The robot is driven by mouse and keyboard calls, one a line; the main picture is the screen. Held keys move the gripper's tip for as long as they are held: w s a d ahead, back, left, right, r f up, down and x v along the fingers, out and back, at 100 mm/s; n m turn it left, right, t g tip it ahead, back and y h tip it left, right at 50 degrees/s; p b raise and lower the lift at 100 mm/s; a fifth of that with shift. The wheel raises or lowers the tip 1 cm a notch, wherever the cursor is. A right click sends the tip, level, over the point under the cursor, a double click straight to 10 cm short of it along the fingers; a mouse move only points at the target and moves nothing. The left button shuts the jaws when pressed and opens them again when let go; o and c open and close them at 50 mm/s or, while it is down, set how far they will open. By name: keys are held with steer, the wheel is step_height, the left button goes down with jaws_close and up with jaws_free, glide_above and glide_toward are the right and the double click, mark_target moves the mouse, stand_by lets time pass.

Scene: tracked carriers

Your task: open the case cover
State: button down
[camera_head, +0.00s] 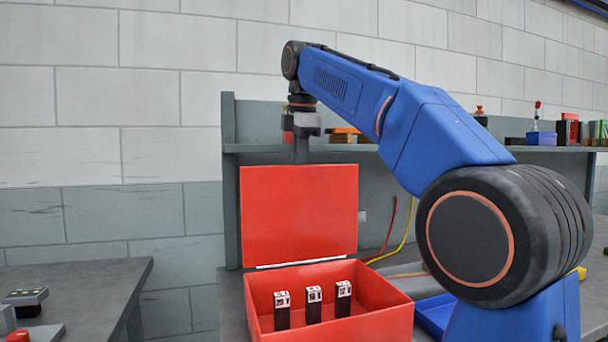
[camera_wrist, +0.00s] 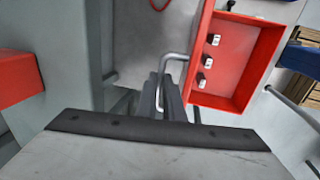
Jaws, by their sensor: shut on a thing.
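The red case (camera_head: 375,319) stands on the bench with its top open. Its red cover (camera_head: 298,215) stands roughly upright at the back edge, above a pale hinge strip. Three black blocks with white marked tops (camera_head: 313,305) stand inside the case. My gripper (camera_head: 301,153) is at the top edge of the cover, its fingers running down behind it. In the wrist view, my gripper (camera_wrist: 166,98) is shut on a bent grey metal handle (camera_wrist: 172,57). The handle is hidden behind the cover in the head view.
A grey shelf (camera_head: 400,148) with small objects is behind my arm. A blue tray (camera_head: 433,314) lies right of the case, and red and yellow cables (camera_head: 402,240) hang behind it. A separate grey table (camera_head: 85,283) stands at left, with a gap between.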

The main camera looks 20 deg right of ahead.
steer(key=shift+w+f, duration=0.15)
steer(key=shift+w, duration=1.05)
steer(key=c, duration=1.9)
jaws_free()
